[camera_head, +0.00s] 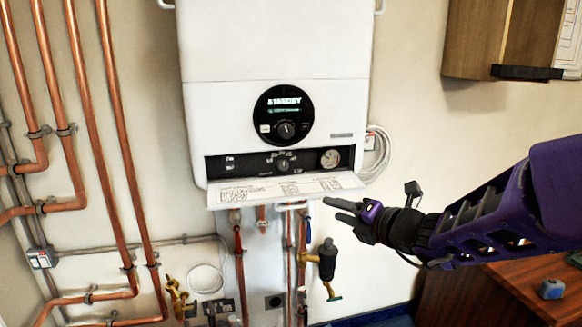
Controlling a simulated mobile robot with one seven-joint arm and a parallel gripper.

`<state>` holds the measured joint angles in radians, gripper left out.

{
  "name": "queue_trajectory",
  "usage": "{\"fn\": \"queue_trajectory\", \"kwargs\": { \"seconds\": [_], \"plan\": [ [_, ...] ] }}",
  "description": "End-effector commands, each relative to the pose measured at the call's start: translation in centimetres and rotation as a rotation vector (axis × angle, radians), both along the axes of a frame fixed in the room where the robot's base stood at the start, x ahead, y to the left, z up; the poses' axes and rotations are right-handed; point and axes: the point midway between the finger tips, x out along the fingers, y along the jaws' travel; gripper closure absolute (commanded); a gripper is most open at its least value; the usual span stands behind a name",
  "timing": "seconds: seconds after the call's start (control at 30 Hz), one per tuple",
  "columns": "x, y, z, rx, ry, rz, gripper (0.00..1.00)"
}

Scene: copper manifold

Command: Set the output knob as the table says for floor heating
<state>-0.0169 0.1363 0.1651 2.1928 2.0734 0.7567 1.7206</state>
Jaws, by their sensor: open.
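A white boiler (275,60) hangs on the wall. Its round black panel reads STANDBY and carries a small knob (287,131). Below it a black strip holds a second knob (282,165) with a printed scale around it; the exact setting is too small to read. A flap (287,188) is folded out below the strip and bears a printed table, too small to read. I cannot tell which knob is the output knob. My gripper (341,209) is open and empty, in front of the pipes, below the flap's right end and apart from both knobs.
A round gauge (330,158) sits right of the lower knob. Copper pipes (100,140) run along the left wall. Valves and a black filter (328,262) hang below the boiler. A wooden cabinet (480,40) is at upper right, a wooden top (545,285) at lower right.

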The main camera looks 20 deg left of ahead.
Motion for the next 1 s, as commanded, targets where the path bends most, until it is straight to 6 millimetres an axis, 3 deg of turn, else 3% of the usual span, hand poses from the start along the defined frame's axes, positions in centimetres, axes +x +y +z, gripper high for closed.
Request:
{"fn": "queue_trajectory", "kwargs": {
  "seconds": [0.4,1.0],
  "plan": [
    [-1.7,-2.1,-0.5,0.0,-0.001,-0.001,0.52],
    [-1.9,-2.3,-0.5,0.002,-0.001,0.0,0.52]
  ]
}}
